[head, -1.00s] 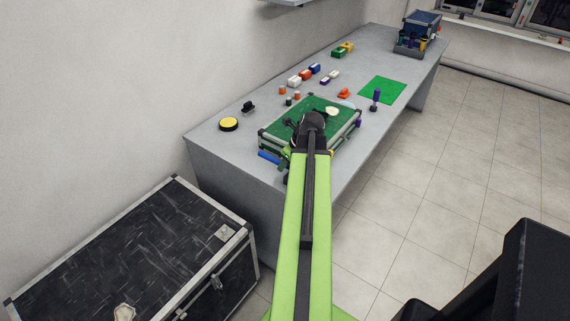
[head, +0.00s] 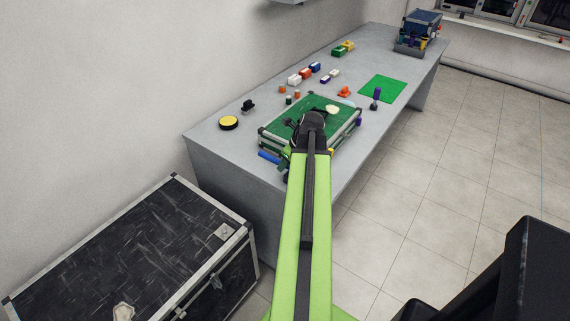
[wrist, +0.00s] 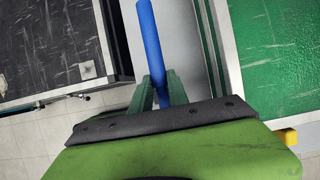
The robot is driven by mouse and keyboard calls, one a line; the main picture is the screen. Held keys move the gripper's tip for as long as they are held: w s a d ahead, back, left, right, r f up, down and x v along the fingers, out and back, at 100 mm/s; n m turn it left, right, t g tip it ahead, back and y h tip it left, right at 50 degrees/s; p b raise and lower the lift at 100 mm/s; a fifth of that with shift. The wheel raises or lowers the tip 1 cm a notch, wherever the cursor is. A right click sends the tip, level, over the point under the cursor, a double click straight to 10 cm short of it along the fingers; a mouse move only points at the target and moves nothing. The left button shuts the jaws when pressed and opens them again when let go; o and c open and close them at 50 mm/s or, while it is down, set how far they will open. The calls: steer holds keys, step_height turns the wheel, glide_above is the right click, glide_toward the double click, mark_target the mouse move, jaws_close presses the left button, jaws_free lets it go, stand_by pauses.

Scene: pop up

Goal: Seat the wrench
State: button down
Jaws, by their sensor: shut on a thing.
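A long blue bar (wrist: 151,45) runs between my gripper's (wrist: 160,90) two green fingers in the wrist view, and they are shut on it. The same blue bar (head: 268,157) shows in the head view at the left edge of a green-topped case (head: 284,125). Its lower end is hidden behind my gripper, so I cannot tell its full shape or confirm that it is the wrench. In the wrist view the bar is beside the case's metal rim (wrist: 225,50), over the grey table. My arm hides part of the case in the head view.
A black case (head: 130,255) stands on the floor at left. On the table (head: 225,155) are a yellow disc (head: 229,124), several coloured blocks, a green mat (head: 382,90) and a purple-topped peg (head: 376,95). A blue box (head: 422,23) is at the far end.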

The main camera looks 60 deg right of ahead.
steer(key=shift+f+b, duration=0.95)
steer(key=shift+f, duration=0.15)
steer(key=c, duration=1.2)
jaws_free()
steer(key=p+v, duration=1.6)
steer(key=v, duration=0.1)
steer(key=shift+s+r, duration=0.2)
